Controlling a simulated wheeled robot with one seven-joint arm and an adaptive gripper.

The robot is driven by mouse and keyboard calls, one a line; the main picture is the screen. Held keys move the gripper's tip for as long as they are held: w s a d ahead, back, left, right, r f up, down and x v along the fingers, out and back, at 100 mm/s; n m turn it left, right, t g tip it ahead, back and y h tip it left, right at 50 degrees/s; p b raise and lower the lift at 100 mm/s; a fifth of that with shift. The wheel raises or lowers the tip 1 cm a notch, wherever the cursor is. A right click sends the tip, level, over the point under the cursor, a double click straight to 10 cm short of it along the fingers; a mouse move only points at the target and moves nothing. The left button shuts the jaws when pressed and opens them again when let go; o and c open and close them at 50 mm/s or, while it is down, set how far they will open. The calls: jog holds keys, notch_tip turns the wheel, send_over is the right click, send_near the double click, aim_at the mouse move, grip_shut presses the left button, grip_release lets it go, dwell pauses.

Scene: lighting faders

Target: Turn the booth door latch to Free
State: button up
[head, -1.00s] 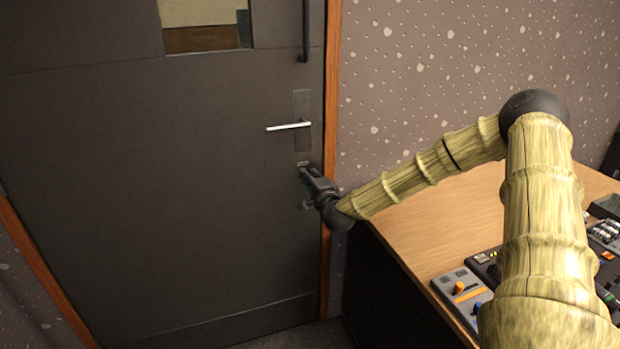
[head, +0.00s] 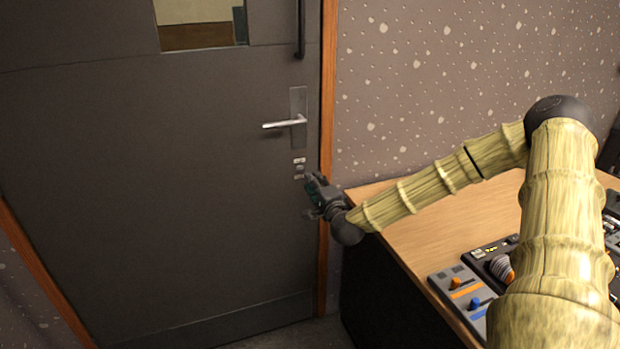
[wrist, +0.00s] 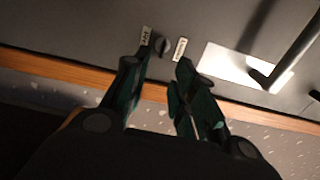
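The booth door latch (wrist: 161,45) is a small dark round knob on the grey door, between two pale labels. It also shows small in the head view (head: 299,168), just above my gripper. The left label (wrist: 146,34) and the right label (wrist: 180,49) are too blurred to read surely. Which label the latch points to, I cannot tell. My gripper (wrist: 158,64) is open and empty, its two dark green fingers spread below the latch in the wrist view. It looks apart from the latch. My gripper (head: 309,196) also shows by the door's right edge.
A silver lever handle (head: 284,123) on its plate is above the latch. The orange-brown door frame (head: 327,100) runs just right of it. A wooden desk (head: 440,225) with fader panels (head: 462,288) stands at the right, beneath my arm.

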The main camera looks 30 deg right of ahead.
jog(key=shift+v, duration=2.75)
